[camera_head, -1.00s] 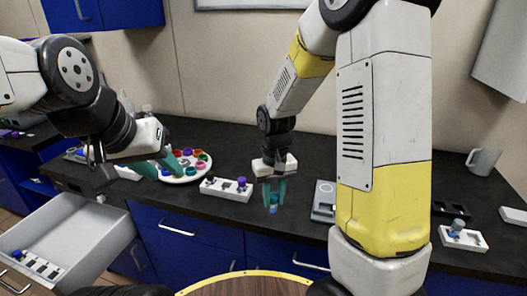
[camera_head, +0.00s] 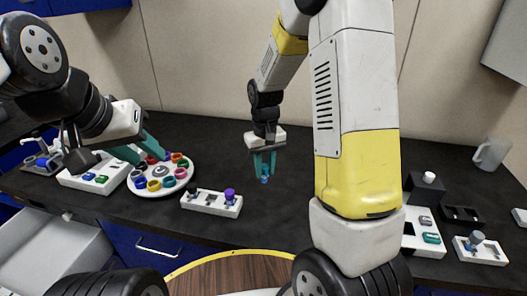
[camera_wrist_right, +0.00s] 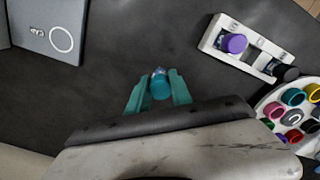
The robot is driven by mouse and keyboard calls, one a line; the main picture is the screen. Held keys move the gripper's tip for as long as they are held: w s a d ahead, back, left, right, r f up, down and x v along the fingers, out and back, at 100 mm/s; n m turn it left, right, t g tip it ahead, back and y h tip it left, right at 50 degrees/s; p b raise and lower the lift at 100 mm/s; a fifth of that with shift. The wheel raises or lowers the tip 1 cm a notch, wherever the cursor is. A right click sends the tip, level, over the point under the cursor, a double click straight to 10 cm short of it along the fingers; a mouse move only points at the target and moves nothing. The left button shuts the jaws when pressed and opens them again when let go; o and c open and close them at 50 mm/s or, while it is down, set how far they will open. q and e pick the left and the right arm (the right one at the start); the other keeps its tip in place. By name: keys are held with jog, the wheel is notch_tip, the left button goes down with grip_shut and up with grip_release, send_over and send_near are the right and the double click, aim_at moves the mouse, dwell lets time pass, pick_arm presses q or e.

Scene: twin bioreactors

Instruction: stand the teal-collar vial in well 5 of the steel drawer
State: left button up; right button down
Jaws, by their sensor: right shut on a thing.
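My right gripper (camera_head: 263,163) is shut on a small vial (camera_head: 265,179) with a teal-blue top. It holds the vial above the dark counter; the right wrist view shows the top (camera_wrist_right: 159,86) between the teal fingers (camera_wrist_right: 158,92). The vial's lower part is hard to make out. The steel drawer (camera_head: 55,250) is open at the lower left, partly cut off by the frame and partly covered by my arm. Its wells do not show now. My left gripper (camera_head: 138,150) is open beside the round white carousel, with no thing seen between its fingers.
The carousel (camera_head: 133,185) holds several coloured rings. A white rack (camera_head: 211,203) with a purple-capped vial stands in front. Left are another white rack (camera_head: 75,180) and a microscope-like device. Right are white trays, a black block (camera_head: 425,190) and a mug (camera_head: 491,154). The mid-counter is clear.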

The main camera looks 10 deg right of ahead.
jog(key=w+d, duration=0.1)
jog(key=w, duration=0.2)
jog(key=w+d, duration=0.2)
jog(key=w, duration=0.1)
jog(key=w+d+f, duration=0.1)
jog(key=w+d, duration=0.1)
jog(key=w, duration=0.1)
jog(key=shift+d, duration=0.15)
jog(key=shift+w+d+f, duration=0.1)
jog(key=shift+w+f, duration=0.05)
jog(key=shift+f, duration=1.65)
jog(key=c, duration=1.1)
grip_release()
jog(key=shift+f, duration=0.15)
jog(key=shift+c, duration=0.2)
